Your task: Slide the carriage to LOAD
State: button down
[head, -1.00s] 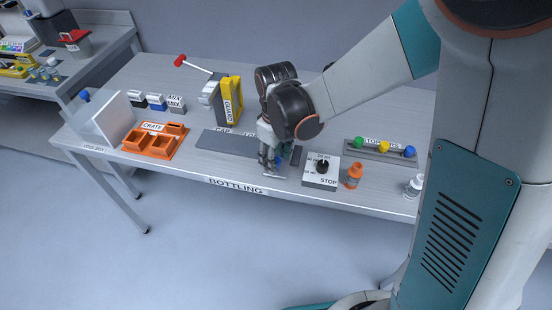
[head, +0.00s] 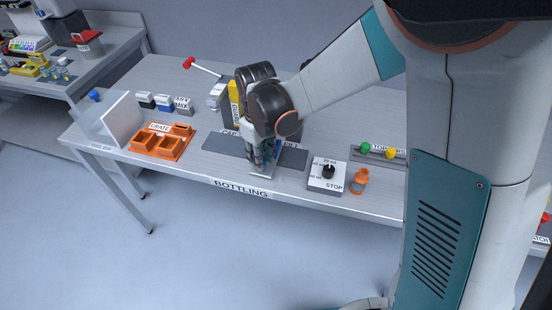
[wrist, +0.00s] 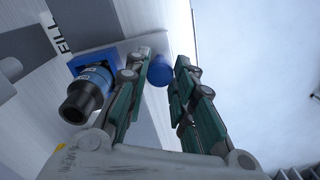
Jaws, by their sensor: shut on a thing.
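The carriage (wrist: 88,66) shows in the wrist view as a blue holder with a blue bottle with a black neck in it. Its blue knob (wrist: 160,74) lies between the fingers of my gripper (wrist: 163,61), which are shut on it. In the head view my gripper (head: 261,164) points down at the front edge of a long dark grey track (head: 225,145), near its middle, and mostly hides the carriage. A label reading FILL (wrist: 57,38) shows partly at the wrist view's upper left. I cannot read a LOAD label.
An orange crate (head: 160,155) stands left of the track. A yellow guard (head: 234,100) stands behind it. The bench front edge is close below my gripper.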

jog(key=a, duration=0.1)
jog(key=w+a, duration=0.1)
jog(key=a, duration=0.2)
jog(key=shift+w+a, duration=0.4)
jog(key=c, duration=1.3)
grip_release()
jog(key=shift+c, duration=0.2)
notch_tip(320, 180, up, 12)
